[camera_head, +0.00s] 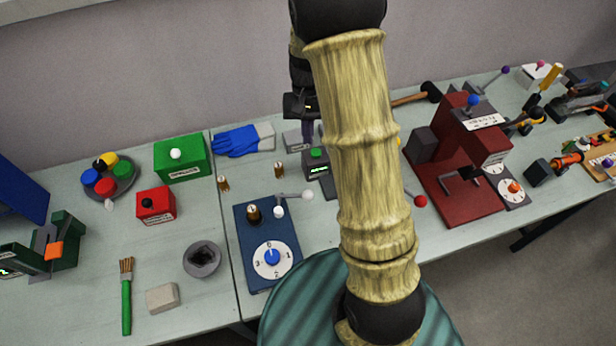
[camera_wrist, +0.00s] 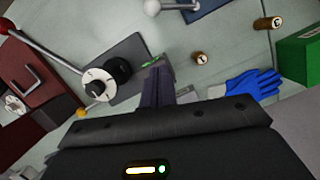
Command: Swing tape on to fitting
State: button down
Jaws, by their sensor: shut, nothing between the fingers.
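I cannot make out any tape for sure. Small brass fitting-like pieces (camera_head: 223,184) stand on the bench left of my arm, another (camera_head: 278,169) near the blue glove. The wrist view shows two, one nearer (camera_wrist: 200,58) and one farther (camera_wrist: 268,23). A blue plate (camera_head: 247,222) carries a brass piece (camera_head: 253,215), a numbered dial (camera_head: 272,258) and a white-knobbed lever (camera_head: 306,195). A plate with a black-knobbed dial (camera_wrist: 98,84) shows in the wrist view; my arm hides it in the head view. My gripper (camera_wrist: 160,68) is shut and empty above the bench; its tips are partly hidden in the head view.
A blue glove (camera_head: 236,141) and green box (camera_head: 181,158) lie behind. A red box (camera_head: 155,205), grey cup (camera_head: 202,259) and green-handled brush (camera_head: 126,300) are at left. A dark red machine (camera_head: 455,190) stands right of my arm.

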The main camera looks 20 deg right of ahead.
jog(key=p+x, duration=0.1)
jog(key=x, duration=0.4)
jog(key=p+x, duration=0.1)
jog(key=x, duration=0.4)
jog(key=shift+s, duration=0.25)
jog(key=s, duration=0.1)
jog(key=s+p, duration=0.1)
jog(key=s+a, duration=0.1)
jog(key=shift+s+f+p, duration=0.2)
jog(key=shift+f+p, duration=0.1)
jog(key=shift+f, duration=0.1)
jog(key=shift+w+a, duration=0.1)
jog(key=shift+a, duration=0.1)
